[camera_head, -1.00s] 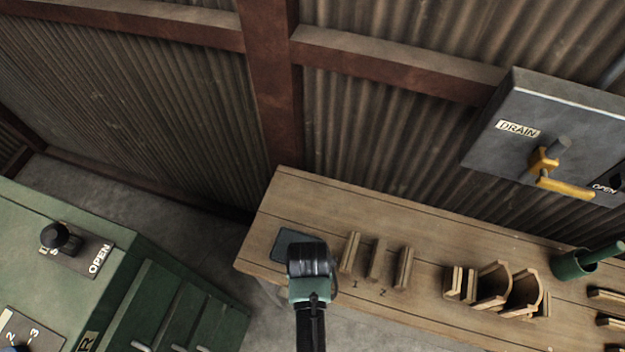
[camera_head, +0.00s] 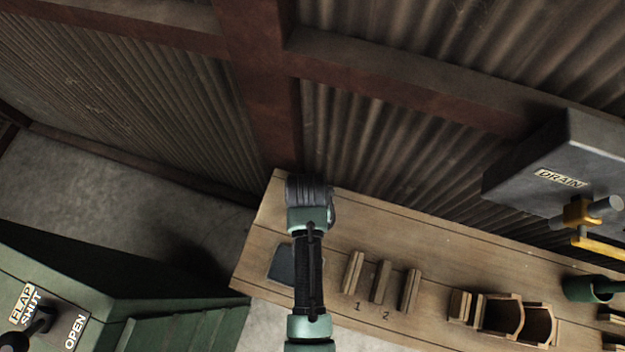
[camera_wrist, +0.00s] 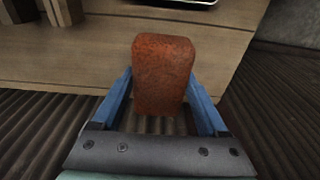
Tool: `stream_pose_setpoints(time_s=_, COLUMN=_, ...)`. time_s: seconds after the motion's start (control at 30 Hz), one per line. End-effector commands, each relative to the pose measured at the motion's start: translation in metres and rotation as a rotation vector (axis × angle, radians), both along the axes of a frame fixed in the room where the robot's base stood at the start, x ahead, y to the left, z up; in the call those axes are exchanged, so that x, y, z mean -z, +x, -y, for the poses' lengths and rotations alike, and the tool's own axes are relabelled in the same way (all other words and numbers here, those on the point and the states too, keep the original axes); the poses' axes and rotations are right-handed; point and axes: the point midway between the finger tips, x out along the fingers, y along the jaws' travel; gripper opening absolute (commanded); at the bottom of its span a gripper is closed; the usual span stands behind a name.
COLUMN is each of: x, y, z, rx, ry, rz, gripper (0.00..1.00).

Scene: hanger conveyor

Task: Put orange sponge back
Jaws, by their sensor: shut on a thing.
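The orange sponge (camera_wrist: 162,72) is a rust-orange block with rounded corners in the wrist view. My gripper (camera_wrist: 163,90) is shut on it, with one blue finger on each side. In the head view my gripper (camera_head: 309,190) is over the far left part of the wooden bench (camera_head: 262,235), near the corrugated wall; the sponge is hidden there. A dark flat pad (camera_head: 283,263) lies on the bench's left end, partly behind my arm. I cannot tell whether the sponge touches the bench.
Wooden slot pieces (camera_head: 381,282) stand right of my arm, by the marks 1 and 2. Further right are curved wooden holders (camera_head: 503,317) and a green cup (camera_head: 587,289). A grey DRAIN box (camera_head: 560,170) hangs at right. A green cabinet (camera_head: 90,285) stands at lower left.

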Motion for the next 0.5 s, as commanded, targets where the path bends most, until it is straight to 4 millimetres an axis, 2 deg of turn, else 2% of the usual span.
stream_pose_setpoints(time_s=0.3, x=0.037, y=0.000, z=0.000, rx=0.000, ry=0.000, rz=0.000, gripper=0.24)
stream_pose_setpoints(time_s=0.5, x=0.045, y=0.001, z=0.000, rx=0.000, ry=0.000, rz=0.002, gripper=0.24)
